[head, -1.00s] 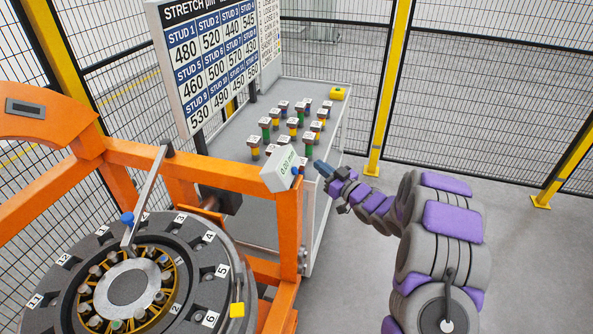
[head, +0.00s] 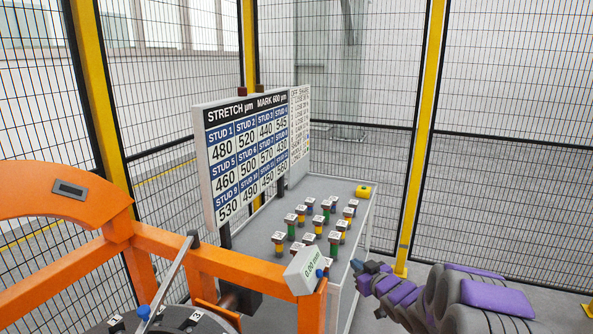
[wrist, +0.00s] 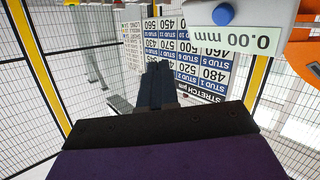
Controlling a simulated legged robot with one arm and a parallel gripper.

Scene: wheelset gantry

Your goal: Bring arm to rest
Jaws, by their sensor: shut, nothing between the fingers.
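My gripper (head: 360,268) is at the end of my purple and grey arm, at the lower right of the head view. It is beside the right end of the orange gantry frame (head: 235,270), near the white gauge box reading 0.00 mm (head: 305,270). In the wrist view, my gripper's dark fingers (wrist: 157,75) are together with nothing between them. The gauge box also shows there, upside down (wrist: 245,38), with a blue button. I cannot tell from the head view how far the gripper is from the box.
Mesh fencing with yellow posts (head: 420,140) encloses the area. A numbered wheel (head: 180,320) is at lower left.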

